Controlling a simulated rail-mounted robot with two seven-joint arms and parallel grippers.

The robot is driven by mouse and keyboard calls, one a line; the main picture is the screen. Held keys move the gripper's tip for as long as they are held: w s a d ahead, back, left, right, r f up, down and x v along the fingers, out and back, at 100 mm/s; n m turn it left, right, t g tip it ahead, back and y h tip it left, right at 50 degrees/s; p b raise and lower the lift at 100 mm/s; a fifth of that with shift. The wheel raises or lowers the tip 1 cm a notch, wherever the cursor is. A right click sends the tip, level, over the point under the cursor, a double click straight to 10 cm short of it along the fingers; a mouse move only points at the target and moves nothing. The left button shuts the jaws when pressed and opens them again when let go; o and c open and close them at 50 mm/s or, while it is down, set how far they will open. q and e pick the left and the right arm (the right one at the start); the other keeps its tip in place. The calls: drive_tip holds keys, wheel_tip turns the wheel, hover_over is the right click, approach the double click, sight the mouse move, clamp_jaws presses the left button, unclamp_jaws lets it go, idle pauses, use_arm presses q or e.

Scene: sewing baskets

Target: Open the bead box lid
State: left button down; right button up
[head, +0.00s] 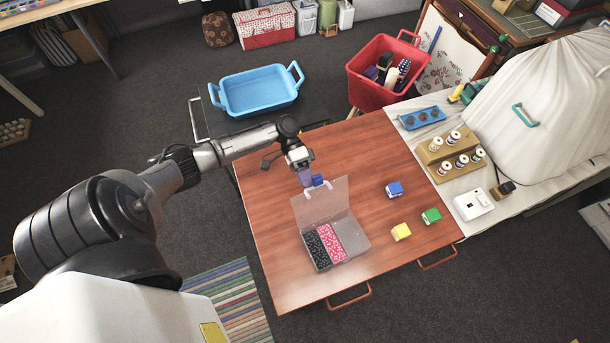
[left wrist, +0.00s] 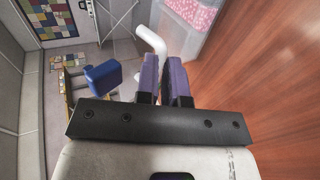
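The bead box (head: 357,238) stands on the wooden table, with black beads, pink beads and an empty-looking grey compartment. Its clear lid (head: 322,205) is raised and tilted up at the back edge of the box. My right gripper is not in view.
Blue (head: 394,188), green (head: 431,216) and yellow (head: 401,232) small blocks lie right of the box. A blue tub (head: 258,90) and a red basket (head: 365,88) stand behind the table. A side table with thread spools adjoins at right. The table's back right is clear.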

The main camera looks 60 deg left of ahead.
use_arm(q)
drive_tip(key=c, duration=1.6)
unclamp_jaws()
drive_tip(key=shift+s+d+f, duration=0.55)
drive_tip(key=shift+f, duration=0.1)
drive_tip(key=shift+c, duration=0.2)
drive_tip(key=shift+o, duration=0.9)
drive_tip(key=shift+r, duration=0.1)
drive_tip(key=shift+o, duration=0.6)
drive_tip(key=shift+w+a+r, duration=0.15)
drive_tip(key=shift+w, duration=0.05)
drive_tip(key=shift+o, duration=0.9)
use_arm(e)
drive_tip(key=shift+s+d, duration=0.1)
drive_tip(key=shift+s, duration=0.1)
use_arm(q)
drive_tip(key=shift+a+r, duration=0.1)
drive_tip(key=b+v, duration=0.3)
drive_tip(key=v, duration=1)
drive_tip(key=shift+a+b, duration=0.35)
drive_tip(key=shift+b, duration=0.05)
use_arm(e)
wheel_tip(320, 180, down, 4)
use_arm(q)
drive_tip(key=shift+w, duration=0.15)
